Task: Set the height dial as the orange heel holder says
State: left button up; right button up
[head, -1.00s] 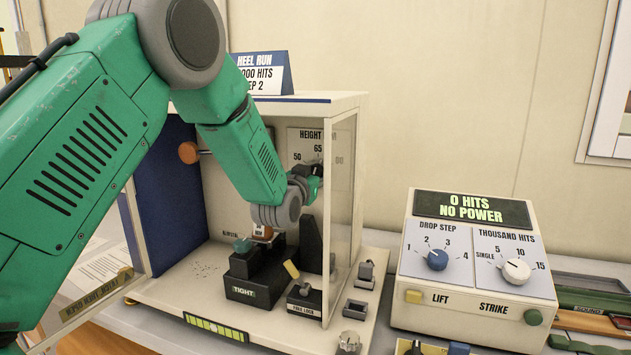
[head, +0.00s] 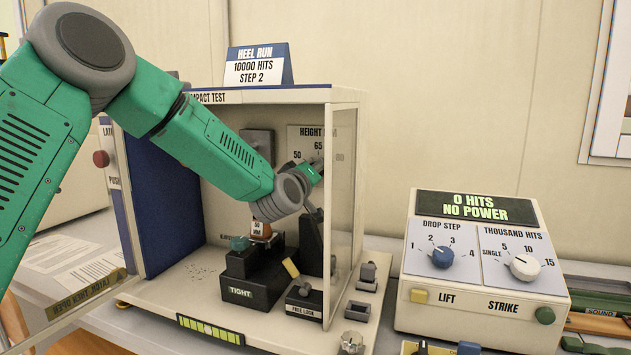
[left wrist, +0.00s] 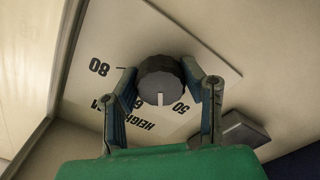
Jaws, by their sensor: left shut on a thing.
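The height dial (left wrist: 158,86) is a dark round knob with a white pointer line. In the left wrist view its height plate (left wrist: 98,98) appears upside down, and the pointer aims between the 50 mark and the partly covered 65. My left gripper (head: 316,172) is inside the test cabinet, its two fingers shut on opposite sides of the dial. In the head view the gripper hides the dial. The orange heel holder (head: 261,229) sits on the black clamp block (head: 250,293) below my forearm, with a white label that seems to read 50 MM. My right gripper is out of view.
The cabinet's clear side panel (head: 343,200) stands close to the right of my gripper. A control box (head: 480,265) reading "0 HITS NO POWER" stands at right. A sign (head: 258,66) tops the cabinet.

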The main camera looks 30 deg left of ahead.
pick_arm(q)
jog(key=shift+d+f+n+b, duration=0.1)
jog(key=shift+f+n+b, duration=0.2)
jog(key=shift+n+b, duration=0.35)
jog(key=shift+f+n+b, duration=0.25)
jog(key=shift+n+b, duration=0.05)
jog(key=shift+n, duration=0.65)
jog(key=o, duration=1.2)
jog(key=shift+c, duration=0.2)
jog(key=shift+w+r, duration=0.1)
jog(key=shift+r, duration=0.15)
jog(key=shift+s+r, duration=0.1)
jog(key=shift+s, duration=0.3)
jog(key=v, duration=1.1)
jog(key=shift+f, duration=0.25)
